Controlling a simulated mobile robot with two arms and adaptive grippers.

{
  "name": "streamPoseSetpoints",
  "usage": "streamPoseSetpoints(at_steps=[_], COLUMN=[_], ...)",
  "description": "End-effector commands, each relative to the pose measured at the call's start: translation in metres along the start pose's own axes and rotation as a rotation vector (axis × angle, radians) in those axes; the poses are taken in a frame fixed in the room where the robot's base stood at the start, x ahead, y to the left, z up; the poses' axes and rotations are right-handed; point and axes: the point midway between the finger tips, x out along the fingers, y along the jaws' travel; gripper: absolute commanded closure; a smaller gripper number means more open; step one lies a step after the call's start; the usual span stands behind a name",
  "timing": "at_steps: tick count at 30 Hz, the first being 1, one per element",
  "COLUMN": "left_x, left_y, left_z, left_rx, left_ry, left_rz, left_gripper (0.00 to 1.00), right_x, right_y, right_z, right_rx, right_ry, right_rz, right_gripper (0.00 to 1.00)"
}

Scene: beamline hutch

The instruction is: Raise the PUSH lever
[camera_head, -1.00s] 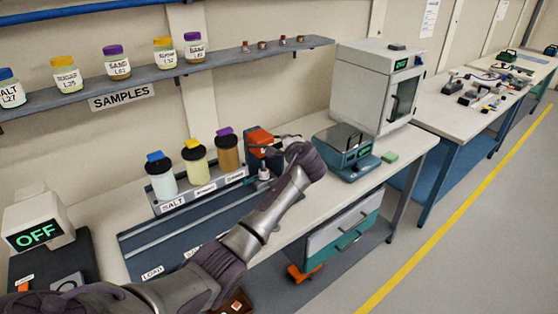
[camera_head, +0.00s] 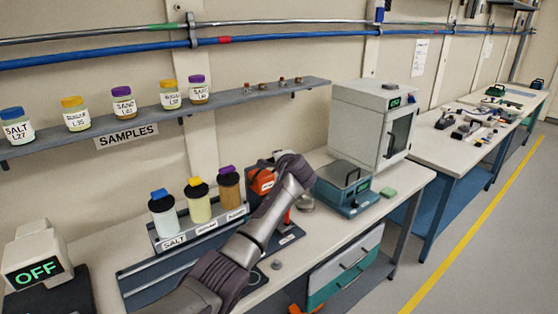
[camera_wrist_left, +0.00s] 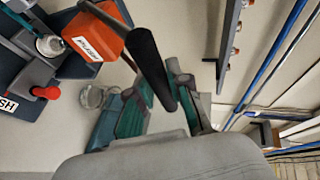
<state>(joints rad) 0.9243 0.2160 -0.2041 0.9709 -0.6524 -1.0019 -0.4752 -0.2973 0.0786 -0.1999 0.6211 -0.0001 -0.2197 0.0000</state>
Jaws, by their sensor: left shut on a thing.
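My left gripper (camera_wrist_left: 158,100) is shut on the black bar, with a finger on each side. In the head view my left arm crosses in front of the stand and hides the fingers and the bar. My right gripper is in neither view.
A red knob (camera_wrist_left: 46,92) and a round clear dish (camera_wrist_left: 92,97) are beside the stand. Three capped jars (camera_head: 197,203) stand left of it. A teal balance (camera_head: 345,188) and a white oven (camera_head: 370,125) are to the right. A sample shelf (camera_head: 230,103) runs above.

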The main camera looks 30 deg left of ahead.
Motion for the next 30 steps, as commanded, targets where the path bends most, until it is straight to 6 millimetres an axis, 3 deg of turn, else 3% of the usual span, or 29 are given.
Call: streamPoseSetpoints(at_steps=[7, 8, 12, 23, 30], left_x=[0.0, 0.0, 0.0, -0.002, -0.029], left_y=[-0.009, -0.009, -0.008, -0.004, -0.002], left_z=[0.0, 0.0, 0.0, 0.0, -0.001], left_rx=[-0.003, -0.004, -0.003, -0.002, -0.003], left_ry=[0.002, 0.002, 0.002, 0.001, 0.004], left_rz=[-0.014, -0.014, -0.013, -0.007, -0.006], left_gripper=[1.0, 0.79, 0.56, 0.56, 0.56], right_x=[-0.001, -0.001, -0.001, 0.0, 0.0], right_y=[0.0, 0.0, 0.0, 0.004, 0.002], right_z=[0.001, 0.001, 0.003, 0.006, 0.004], right_rx=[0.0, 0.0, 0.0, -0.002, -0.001], right_ry=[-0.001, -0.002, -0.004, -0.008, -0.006], right_rz=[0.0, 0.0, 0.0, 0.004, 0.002], right_gripper=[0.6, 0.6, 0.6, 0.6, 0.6])
